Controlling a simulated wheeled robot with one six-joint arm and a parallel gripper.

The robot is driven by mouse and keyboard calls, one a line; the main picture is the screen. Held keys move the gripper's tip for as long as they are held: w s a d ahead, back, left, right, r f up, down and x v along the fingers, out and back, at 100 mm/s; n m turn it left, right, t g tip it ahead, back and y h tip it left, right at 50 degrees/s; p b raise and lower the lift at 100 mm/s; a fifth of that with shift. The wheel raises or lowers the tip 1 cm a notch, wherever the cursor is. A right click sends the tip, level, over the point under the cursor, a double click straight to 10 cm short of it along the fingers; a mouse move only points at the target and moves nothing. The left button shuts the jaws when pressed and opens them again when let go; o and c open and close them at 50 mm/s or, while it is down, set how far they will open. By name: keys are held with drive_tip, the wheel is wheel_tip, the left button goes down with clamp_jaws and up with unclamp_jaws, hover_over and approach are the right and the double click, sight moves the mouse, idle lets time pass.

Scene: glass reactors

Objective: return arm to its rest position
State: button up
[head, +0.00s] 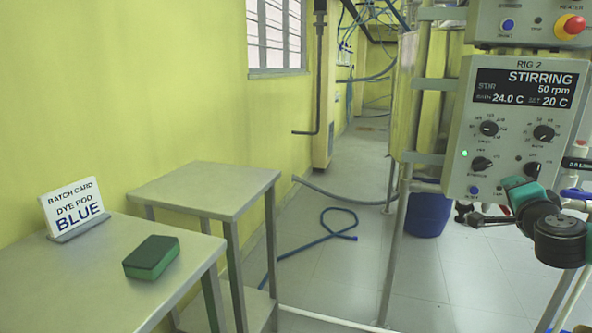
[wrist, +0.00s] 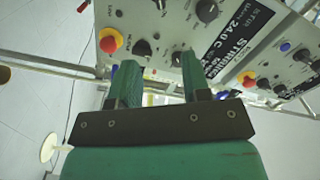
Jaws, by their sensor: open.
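My gripper (wrist: 160,80) is open and empty in the wrist view, its two green fingers apart with the control panel behind them. In the head view my gripper (head: 467,214) is at the lower right, small and dark, in front of the frame below the RIG 2 control box (head: 512,128). My green and black arm reaches in from the right edge. The box's display reads STIRRING, 50 rpm, 24.0 C, set 20 C, and a green lamp is lit. The panel also shows in the wrist view (wrist: 160,20), turned over, with black knobs and red buttons.
A metal table (head: 115,285) at the left holds a batch card (head: 75,210) reading DYE POD BLUE and a dark green block (head: 152,257). A smaller table (head: 205,188) stands behind it. A blue drum (head: 427,214) and a blue hose (head: 322,238) are on the floor.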

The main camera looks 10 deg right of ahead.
drive_tip(key=w+a+r+n+y, duration=0.1)
drive_tip(key=w+a+n+y, duration=0.35)
drive_tip(key=a, duration=0.75)
drive_tip(key=w+a+r+n+y, duration=0.1)
drive_tip(key=a+n+y, duration=0.65)
drive_tip(key=a, duration=0.35)
drive_tip(key=s+a+f+n+g+y, duration=0.1)
drive_tip(key=s+a+n+g+y, duration=0.3)
drive_tip(key=a, duration=0.5)
drive_tip(key=s+a+f+n+g+y, duration=0.1)
drive_tip(key=s+a+n+g, duration=0.35)
drive_tip(key=a, duration=0.35)
drive_tip(key=s+a+f+n+g+h, duration=0.1)
drive_tip(key=s+a+n+g+h, duration=0.15)
drive_tip(key=s, duration=0.65)
drive_tip(key=s+a+n+g+h, duration=0.15)
drive_tip(key=s+g, duration=0.25)
drive_tip(key=s, duration=0.4)
wheel_tip(320, 180, up, 20)
drive_tip(key=d+p, duration=0.1)
drive_tip(key=p, duration=1.8)
drive_tip(key=shift+s+f+n+p, duration=0.15)
drive_tip(key=shift+s+n+p, duration=0.1)
drive_tip(key=shift+n+p, duration=0.2)
drive_tip(key=shift+d, duration=0.1)
